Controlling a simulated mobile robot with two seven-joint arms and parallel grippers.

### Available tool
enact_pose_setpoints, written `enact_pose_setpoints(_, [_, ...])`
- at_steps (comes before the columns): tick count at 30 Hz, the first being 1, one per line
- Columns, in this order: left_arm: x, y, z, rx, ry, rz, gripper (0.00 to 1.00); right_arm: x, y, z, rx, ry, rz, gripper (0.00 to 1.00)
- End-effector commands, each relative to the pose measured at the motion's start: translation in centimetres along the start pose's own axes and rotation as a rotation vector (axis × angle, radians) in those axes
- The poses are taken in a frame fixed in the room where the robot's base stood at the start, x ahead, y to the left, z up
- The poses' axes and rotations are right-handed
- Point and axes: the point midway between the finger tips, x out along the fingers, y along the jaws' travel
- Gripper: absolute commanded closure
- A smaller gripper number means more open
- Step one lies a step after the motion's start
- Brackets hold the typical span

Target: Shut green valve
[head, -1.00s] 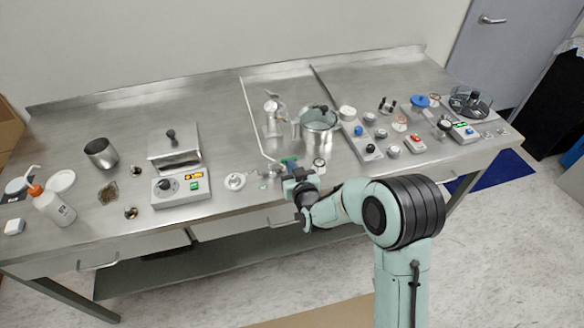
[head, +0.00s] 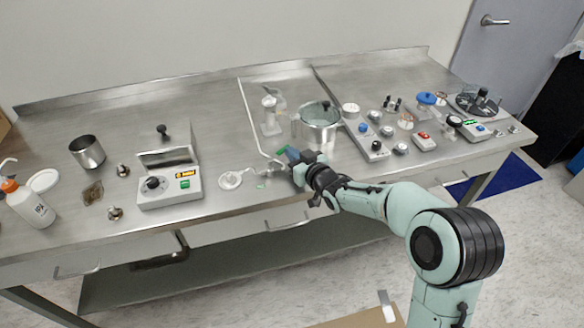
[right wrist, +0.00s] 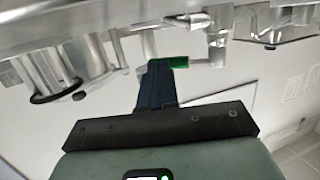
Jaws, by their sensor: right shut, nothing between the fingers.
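The green valve handle (head: 281,150) is a small green lever on the thin pipework near the table's front edge, left of the steel pot. It also shows in the right wrist view (right wrist: 181,62), just beyond the fingertips and partly covered by them. My right gripper (head: 292,154) is at the valve, its dark blue fingers right beside the green handle. In the right wrist view the fingers (right wrist: 157,68) are together with nothing between them. I cannot tell whether they touch the handle. My left gripper is not in view.
A steel pot (head: 318,128) stands close behind the gripper. A white round fitting (head: 231,180) and a hotplate box (head: 170,187) lie to the left. Several control boxes with knobs are to the right. The back left of the table is clear.

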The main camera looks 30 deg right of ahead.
Motion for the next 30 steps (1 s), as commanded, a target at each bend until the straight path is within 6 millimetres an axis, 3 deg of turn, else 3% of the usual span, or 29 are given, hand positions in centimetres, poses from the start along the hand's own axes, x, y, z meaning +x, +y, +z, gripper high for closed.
enact_pose_setpoints(30, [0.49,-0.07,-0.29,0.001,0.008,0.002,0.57,0.69,0.05,-0.25,-0.001,0.000,-0.001,1.00])
